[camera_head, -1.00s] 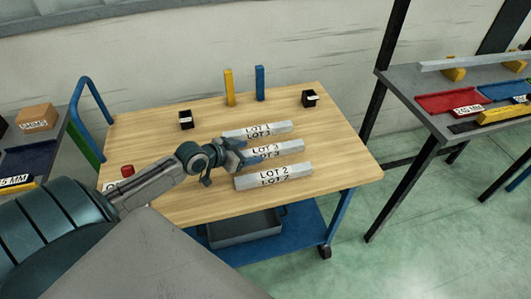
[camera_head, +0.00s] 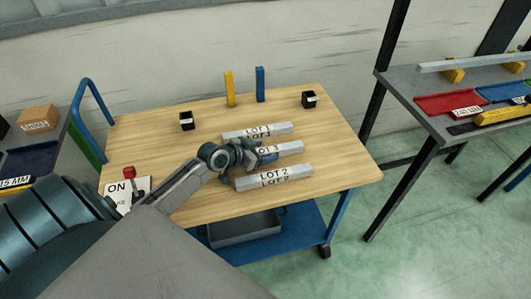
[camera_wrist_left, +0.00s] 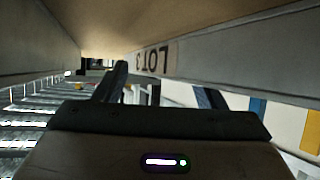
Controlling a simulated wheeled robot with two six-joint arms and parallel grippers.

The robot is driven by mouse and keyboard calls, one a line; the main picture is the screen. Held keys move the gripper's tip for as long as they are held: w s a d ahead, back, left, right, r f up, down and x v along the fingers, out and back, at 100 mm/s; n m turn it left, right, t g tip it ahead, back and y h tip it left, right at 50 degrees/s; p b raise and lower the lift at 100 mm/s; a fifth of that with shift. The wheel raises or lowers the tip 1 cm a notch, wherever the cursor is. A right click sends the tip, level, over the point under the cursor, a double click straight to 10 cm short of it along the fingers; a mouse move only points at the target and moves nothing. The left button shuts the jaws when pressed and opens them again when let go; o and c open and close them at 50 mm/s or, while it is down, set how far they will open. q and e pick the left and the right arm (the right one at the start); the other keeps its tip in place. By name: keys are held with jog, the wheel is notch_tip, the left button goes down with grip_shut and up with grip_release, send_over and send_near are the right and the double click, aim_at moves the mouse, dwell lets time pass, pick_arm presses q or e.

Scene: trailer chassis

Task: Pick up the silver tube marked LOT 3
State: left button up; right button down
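The silver tube marked LOT 3 (camera_head: 289,149) lies on the wooden table top, between the LOT 1 tube (camera_head: 270,130) at the back and the LOT 2 tube (camera_head: 290,176) at the front. My left gripper (camera_head: 264,155) is low over the left part of the LOT 3 tube and covers part of it. In the left wrist view the LOT 3 tube (camera_wrist_left: 225,52) is very close, its label upside down. The fingers (camera_wrist_left: 160,88) are spread, one on the label side, the other partly hidden behind the tube. I see no clear grip. My right gripper is not in view.
A wooden-topped cart (camera_head: 340,165) carries a yellow post (camera_head: 229,89), a blue post (camera_head: 260,84) and two black blocks (camera_head: 186,120) (camera_head: 309,99). A red knob (camera_head: 129,171) and ON sign (camera_head: 118,189) are at left. The right side of the top is clear.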

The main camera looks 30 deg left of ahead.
pick_arm(q)
grip_shut()
jog(key=shift+r, duration=0.1)
